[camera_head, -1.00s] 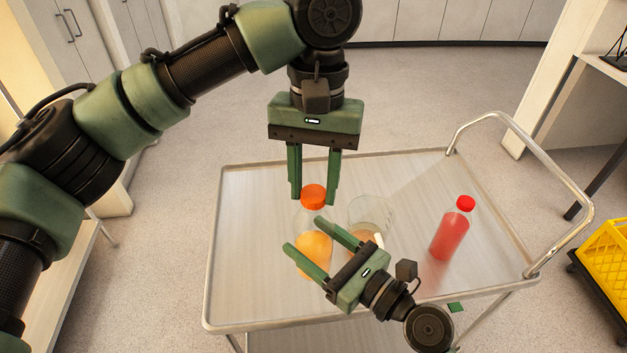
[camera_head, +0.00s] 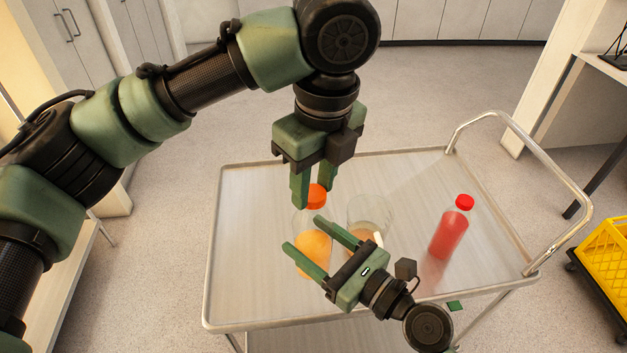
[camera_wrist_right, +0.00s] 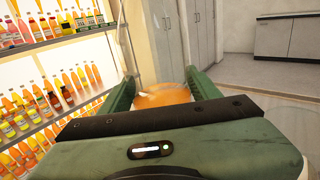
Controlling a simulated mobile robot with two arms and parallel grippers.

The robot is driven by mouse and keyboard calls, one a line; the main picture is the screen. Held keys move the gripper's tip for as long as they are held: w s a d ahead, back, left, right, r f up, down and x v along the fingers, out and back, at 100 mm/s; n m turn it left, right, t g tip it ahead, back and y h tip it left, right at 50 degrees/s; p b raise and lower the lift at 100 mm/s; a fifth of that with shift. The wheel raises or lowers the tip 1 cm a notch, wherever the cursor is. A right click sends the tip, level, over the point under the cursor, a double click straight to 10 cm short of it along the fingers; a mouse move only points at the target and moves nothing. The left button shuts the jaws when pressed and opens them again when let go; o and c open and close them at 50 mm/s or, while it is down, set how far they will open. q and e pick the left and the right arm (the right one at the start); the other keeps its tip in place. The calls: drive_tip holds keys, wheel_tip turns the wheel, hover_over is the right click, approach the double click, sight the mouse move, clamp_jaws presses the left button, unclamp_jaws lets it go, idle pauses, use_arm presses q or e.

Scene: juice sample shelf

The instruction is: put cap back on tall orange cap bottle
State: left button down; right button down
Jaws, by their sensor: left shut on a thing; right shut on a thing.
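The tall bottle (camera_head: 313,245) with orange juice stands upright on the metal cart; it also shows in the right wrist view (camera_wrist_right: 163,96). My right gripper (camera_head: 304,234) is shut around its body from the front right. The orange cap (camera_head: 317,196) is at the top of the bottle's neck. My left gripper (camera_head: 312,196) points down from above, shut on the cap, one finger partly covering it. I cannot tell whether the cap is fully seated on the neck.
A clear glass beaker (camera_head: 369,212) stands just right of the bottle, close to my right gripper. A red-capped bottle (camera_head: 449,232) of red juice stands further right. The left and back of the cart top (camera_head: 250,240) are clear. A yellow crate (camera_head: 603,262) sits at the far right.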

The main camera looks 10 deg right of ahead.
use_arm(q)
drive_tip(key=m, duration=0.4)
drive_tip(key=shift+w+h, duration=0.1)
drive_tip(key=shift+h, duration=0.2)
drive_tip(key=m, duration=0.8)
drive_tip(key=shift+m+h, duration=0.3)
drive_tip(key=shift+h, duration=0.1)
drive_tip(key=m, duration=0.4)
drive_tip(key=c, duration=0.9)
unclamp_jaws()
drive_tip(key=shift+c, duration=0.2)
drive_tip(key=shift+r, duration=2.25)
